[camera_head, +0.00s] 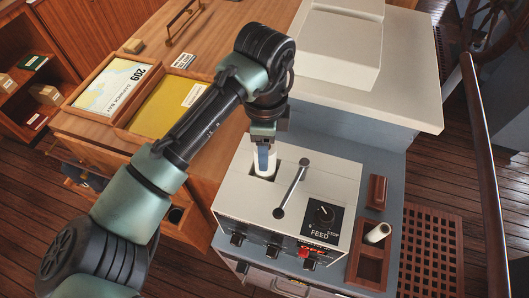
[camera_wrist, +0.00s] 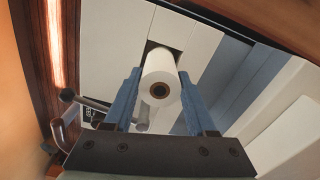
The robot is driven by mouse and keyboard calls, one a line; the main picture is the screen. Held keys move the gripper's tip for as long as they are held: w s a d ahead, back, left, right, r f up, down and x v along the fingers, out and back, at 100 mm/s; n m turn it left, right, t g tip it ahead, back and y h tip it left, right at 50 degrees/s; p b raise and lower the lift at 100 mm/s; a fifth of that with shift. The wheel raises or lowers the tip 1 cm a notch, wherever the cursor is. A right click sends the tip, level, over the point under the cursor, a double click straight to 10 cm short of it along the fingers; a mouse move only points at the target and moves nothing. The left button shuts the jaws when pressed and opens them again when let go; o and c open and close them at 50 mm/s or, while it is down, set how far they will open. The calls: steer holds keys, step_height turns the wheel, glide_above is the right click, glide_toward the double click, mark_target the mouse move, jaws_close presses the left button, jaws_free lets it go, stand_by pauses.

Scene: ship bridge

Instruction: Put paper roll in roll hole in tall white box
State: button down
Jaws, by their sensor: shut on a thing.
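A white paper roll (camera_head: 263,174) is held upright between the blue fingers of my gripper (camera_head: 264,158). In the wrist view the roll (camera_wrist: 163,72) shows its round end with a brown core, between the two fingers (camera_wrist: 160,88). The white box (camera_head: 237,193) has a dark square roll hole (camera_head: 276,176) in its top. The roll stands at this hole, and its lower end seems to be inside it; how deep is hidden. In the wrist view the dark hole (camera_wrist: 153,46) shows beside the roll.
A lever (camera_head: 292,188) and a FEED knob (camera_head: 324,214) are on the box, right of the hole. Another white roll (camera_head: 377,233) stands in a wooden holder (camera_head: 369,264) at the right. A pale raised housing (camera_head: 335,45) is behind. Wooden trays (camera_head: 118,125) lie at the left.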

step_height(320, 180, down, 2)
steer(key=shift+s+f+p, duration=0.1)
steer(key=shift+s+p, duration=0.05)
steer(key=shift+p, duration=0.3)
steer(key=shift+f, duration=0.55)
steer(key=shift+f, duration=0.1)
steer(key=shift+c, duration=1.1)
jaws_free()
step_height(320, 180, up, 12)
steer(key=b, duration=0.4)
